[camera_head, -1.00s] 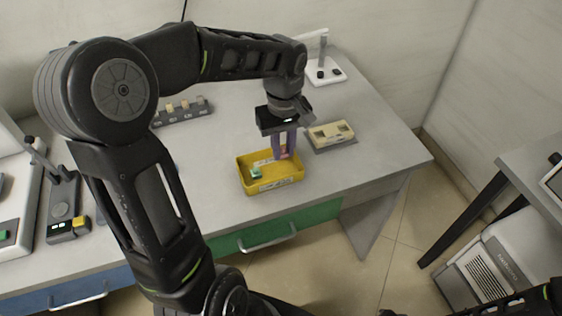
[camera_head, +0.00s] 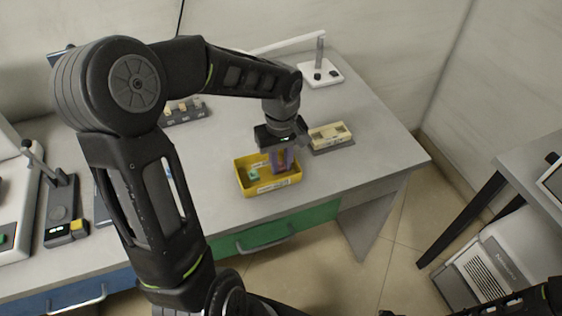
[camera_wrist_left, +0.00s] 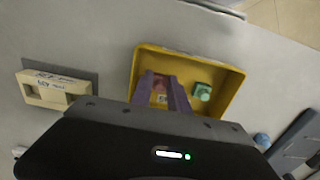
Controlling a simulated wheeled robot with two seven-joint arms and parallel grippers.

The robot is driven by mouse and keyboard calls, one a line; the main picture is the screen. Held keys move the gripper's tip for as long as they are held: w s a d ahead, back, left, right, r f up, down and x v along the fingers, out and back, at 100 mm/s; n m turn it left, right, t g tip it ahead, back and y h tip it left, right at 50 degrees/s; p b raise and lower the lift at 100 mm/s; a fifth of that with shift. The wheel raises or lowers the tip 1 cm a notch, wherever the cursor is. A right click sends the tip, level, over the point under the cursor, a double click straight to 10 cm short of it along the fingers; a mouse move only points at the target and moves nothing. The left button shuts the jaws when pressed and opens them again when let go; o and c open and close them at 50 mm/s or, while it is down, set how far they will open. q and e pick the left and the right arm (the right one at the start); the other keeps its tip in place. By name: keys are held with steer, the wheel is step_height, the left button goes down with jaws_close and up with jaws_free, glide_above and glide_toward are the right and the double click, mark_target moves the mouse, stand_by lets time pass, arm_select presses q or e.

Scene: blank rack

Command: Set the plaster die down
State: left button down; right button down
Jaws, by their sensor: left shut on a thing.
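My left gripper (camera_head: 282,160) reaches down with its purple fingers inside the right part of the yellow tray (camera_head: 242,179). In the left wrist view, the fingers of the gripper (camera_wrist_left: 163,84) are shut on a small pinkish piece, taken to be the plaster die (camera_wrist_left: 160,88), mostly hidden between them. I cannot tell whether it touches the tray floor. A green block (camera_head: 254,174) lies in the left part of the tray; it also shows in the left wrist view (camera_wrist_left: 202,92), apart from the fingers. My right gripper is out of view.
A cream block with recesses (camera_head: 329,133) sits on a grey base right of the tray. A rack with several small pieces (camera_head: 183,110) stands behind left. A white stand (camera_head: 320,73) is at the back.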

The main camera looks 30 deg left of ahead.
mark_target(281, 164)
arm_select(q)
steer(key=shift+f, duration=0.15)
steer(key=c, duration=1.3)
jaws_free()
step_height(281, 164, up, 12)
steer(key=shift+r, duration=0.2)
